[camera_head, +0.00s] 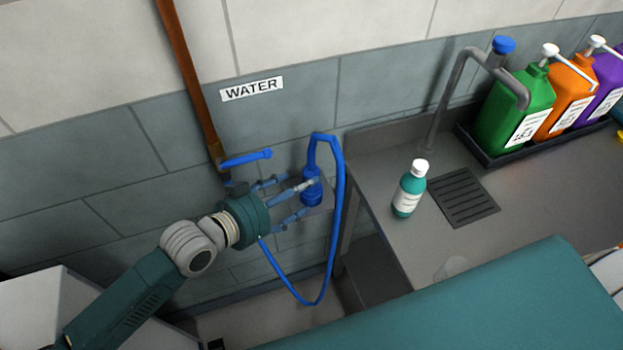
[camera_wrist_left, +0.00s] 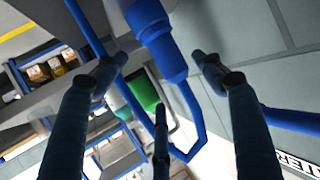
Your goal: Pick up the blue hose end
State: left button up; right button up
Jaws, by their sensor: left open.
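The blue hose end (camera_head: 312,190) is a thick blue cylinder at the wall below the WATER sign. Its thin blue hose (camera_head: 338,210) loops up from it and hangs down in a long bend. My left gripper (camera_head: 299,196) is open, with its fingers reaching toward the hose end from the left. In the left wrist view the hose end (camera_wrist_left: 160,42) lies between two spread fingers (camera_wrist_left: 158,75), with a third finger below. Gaps show beside it, and I cannot tell whether any finger touches it. My right gripper is in neither view.
A copper pipe with a blue valve lever (camera_head: 246,158) runs down the wall just above my left gripper. To the right, a grey counter (camera_head: 385,235) holds a teal bottle (camera_head: 409,190), a drain grate (camera_head: 463,197) and several coloured jugs. A large teal surface (camera_head: 480,300) fills the lower right.

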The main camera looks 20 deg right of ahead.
aim_at(308, 193)
pick_arm(q)
jog(key=p+x, duration=0.1)
jog(key=x, duration=0.3)
jog(key=shift+w+d+p, duration=0.2)
jog(key=shift+w+p, duration=0.2)
jog(key=shift+w+d+f, duration=0.1)
jog(key=shift+f, duration=0.1)
jog(key=shift+c, duration=1.2)
jog(key=c, duration=0.8)
jog(key=shift+r, duration=0.15)
jog(key=c, duration=0.4)
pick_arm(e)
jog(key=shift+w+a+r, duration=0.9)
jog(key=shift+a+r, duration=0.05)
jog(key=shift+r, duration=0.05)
